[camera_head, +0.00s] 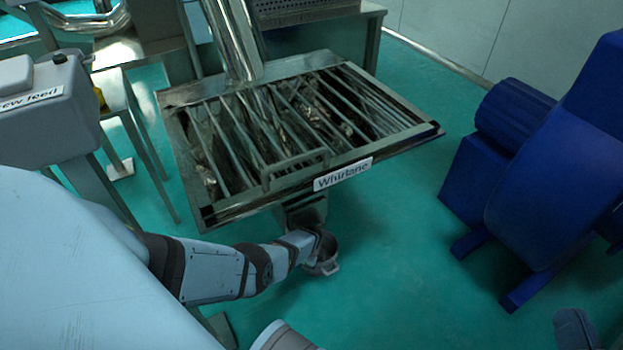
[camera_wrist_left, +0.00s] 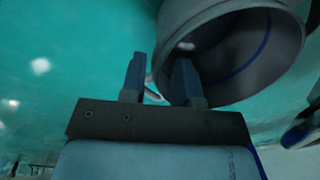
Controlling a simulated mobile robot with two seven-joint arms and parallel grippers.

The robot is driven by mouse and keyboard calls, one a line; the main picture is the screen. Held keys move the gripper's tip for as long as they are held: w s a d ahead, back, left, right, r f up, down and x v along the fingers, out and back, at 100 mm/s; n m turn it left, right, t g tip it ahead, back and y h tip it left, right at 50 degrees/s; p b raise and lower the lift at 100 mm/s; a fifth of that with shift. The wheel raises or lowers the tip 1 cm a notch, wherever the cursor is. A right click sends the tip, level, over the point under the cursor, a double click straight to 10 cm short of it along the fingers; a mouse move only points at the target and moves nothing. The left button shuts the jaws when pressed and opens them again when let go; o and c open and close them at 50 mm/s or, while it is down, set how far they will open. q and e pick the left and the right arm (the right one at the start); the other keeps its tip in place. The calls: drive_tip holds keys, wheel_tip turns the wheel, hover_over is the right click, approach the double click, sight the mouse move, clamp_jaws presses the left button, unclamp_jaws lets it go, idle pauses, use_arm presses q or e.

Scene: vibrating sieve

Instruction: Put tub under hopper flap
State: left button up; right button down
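The tub (camera_head: 325,256), a small grey round pot with a handle, is beneath the chute and flap area (camera_head: 303,212) under the front of the sieve; the flap itself is hard to make out. A dark grey end at the lower right looks like my right gripper (camera_head: 575,330), cut off by the frame.
The barred "Whirlane" sieve (camera_head: 343,176) overhangs the tub. A blue machine (camera_head: 540,190) stands on the right. A grey feeder box (camera_head: 45,110) stands at the left. Green floor (camera_head: 400,270) is clear between the tub and the blue machine.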

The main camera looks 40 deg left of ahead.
wheel_tip(320, 180, up, 6)
drive_tip(key=s+a+m+t+p, duration=0.1)
drive_tip(key=m+p, duration=0.3)
drive_tip(key=p, duration=0.4)
drive_tip(key=shift+s+f, duration=0.15)
drive_tip(key=shift+s, duration=0.75)
drive_tip(key=shift+a, duration=0.1)
